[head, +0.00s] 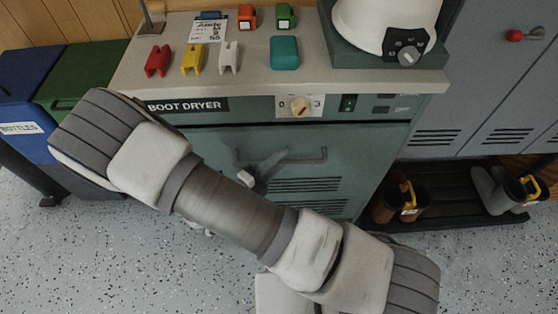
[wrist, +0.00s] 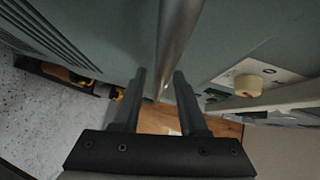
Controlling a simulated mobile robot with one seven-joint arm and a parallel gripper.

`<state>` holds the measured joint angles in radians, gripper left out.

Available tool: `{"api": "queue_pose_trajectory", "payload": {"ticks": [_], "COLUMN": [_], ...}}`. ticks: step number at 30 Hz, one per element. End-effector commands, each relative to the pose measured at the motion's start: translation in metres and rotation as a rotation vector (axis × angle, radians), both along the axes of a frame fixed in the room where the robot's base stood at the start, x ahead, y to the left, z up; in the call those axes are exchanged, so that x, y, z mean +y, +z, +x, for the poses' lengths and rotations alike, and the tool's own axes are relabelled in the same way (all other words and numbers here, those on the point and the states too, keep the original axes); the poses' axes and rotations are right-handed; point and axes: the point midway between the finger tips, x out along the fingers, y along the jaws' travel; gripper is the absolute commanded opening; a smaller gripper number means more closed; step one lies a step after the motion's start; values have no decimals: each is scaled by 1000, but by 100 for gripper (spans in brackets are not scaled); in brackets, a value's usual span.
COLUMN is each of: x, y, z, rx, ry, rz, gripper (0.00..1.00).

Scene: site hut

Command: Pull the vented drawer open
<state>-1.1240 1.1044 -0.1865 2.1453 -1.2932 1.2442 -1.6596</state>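The vented drawer (head: 350,165) is the teal front with slots below the "BOOT DRYER" panel. A dark line runs along its top edge; I cannot tell if it stands ajar. Its bar handle (head: 305,159) is grey and runs across the upper front. My gripper (head: 257,178) is at the handle's left part, partly hidden by my arm. In the wrist view, the handle bar (wrist: 175,45) runs between the two fingers of my gripper (wrist: 160,75). The fingers are apart, one on each side of the bar, and do not look closed on it.
The dryer top (head: 335,85) holds several small coloured items and a white helmet (head: 385,25). A cream dial (head: 300,106) sits above the drawer. Boots stand on a dark rack (head: 445,210) at right; blue (head: 25,75) and green (head: 85,75) bins stand left. Speckled floor (head: 100,260) in front is clear.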

Motion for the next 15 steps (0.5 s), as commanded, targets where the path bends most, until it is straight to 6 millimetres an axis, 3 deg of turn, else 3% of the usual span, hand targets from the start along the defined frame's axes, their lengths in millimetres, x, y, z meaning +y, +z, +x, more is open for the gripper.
{"api": "queue_pose_trajectory", "payload": {"ticks": [1,6,15], "x": [0,0,0], "y": [0,0,0], "z": [0,0,0], "rx": [0,0,0], "ry": [0,0,0], "rz": [0,0,0], "gripper": [31,0,0]}}
